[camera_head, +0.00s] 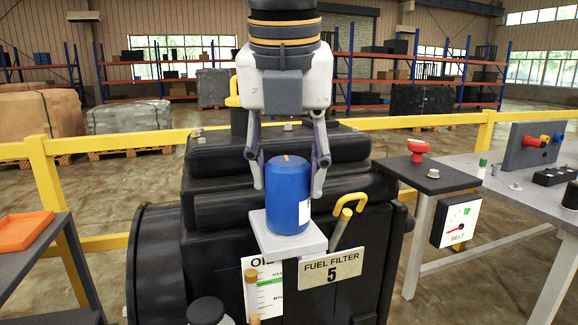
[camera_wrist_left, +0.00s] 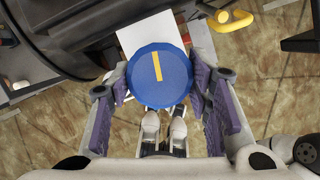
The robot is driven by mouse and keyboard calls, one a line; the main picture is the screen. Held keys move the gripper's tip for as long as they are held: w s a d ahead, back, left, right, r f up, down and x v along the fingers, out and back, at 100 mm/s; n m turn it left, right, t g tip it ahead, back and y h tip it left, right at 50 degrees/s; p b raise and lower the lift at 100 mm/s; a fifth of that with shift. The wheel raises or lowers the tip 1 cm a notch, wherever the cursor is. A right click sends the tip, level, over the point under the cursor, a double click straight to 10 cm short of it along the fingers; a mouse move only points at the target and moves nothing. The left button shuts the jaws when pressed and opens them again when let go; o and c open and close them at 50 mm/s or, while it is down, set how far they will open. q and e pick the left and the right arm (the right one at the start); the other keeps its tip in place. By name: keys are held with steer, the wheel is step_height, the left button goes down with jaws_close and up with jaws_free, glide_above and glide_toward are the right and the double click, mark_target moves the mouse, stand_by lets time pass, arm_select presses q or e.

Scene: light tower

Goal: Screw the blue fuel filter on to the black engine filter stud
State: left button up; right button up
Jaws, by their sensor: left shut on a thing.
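The blue fuel filter (camera_head: 287,200) is an upright blue cylinder with a yellow stripe on top and a white label on its side. It stands at or just above a light grey plate (camera_head: 273,243) on the black engine (camera_head: 190,235). My left gripper (camera_head: 290,185) comes down from above, with a finger on each side of the filter, shut on it. In the left wrist view the filter's round top (camera_wrist_left: 158,78) lies between the purple-padded fingers (camera_wrist_left: 160,92). The stud is hidden, and I cannot tell whether filter and plate touch. My right gripper does not show.
A "FUEL FILTER 5" sign (camera_head: 331,268) hangs below the plate, beside a yellow-handled dipstick (camera_head: 348,205). A yellow rail (camera_head: 420,121) runs behind the engine. A bench with a red button (camera_head: 418,146) is at right; an orange tray (camera_head: 22,231) is at left.

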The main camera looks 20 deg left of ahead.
arm_select(q)
steer(key=m+h, duration=0.1)
steer(key=m, duration=0.2)
steer(key=shift+a+f, duration=0.1)
steer(key=shift+f, duration=0.05)
steer(key=shift+m+h, duration=0.3)
steer(key=shift+m, duration=0.7)
steer(key=m, duration=0.3)
steer(key=shift+a+f+g+h, duration=0.1)
steer(key=shift+g+h, duration=0.2)
steer(key=shift+h, duration=0.1)
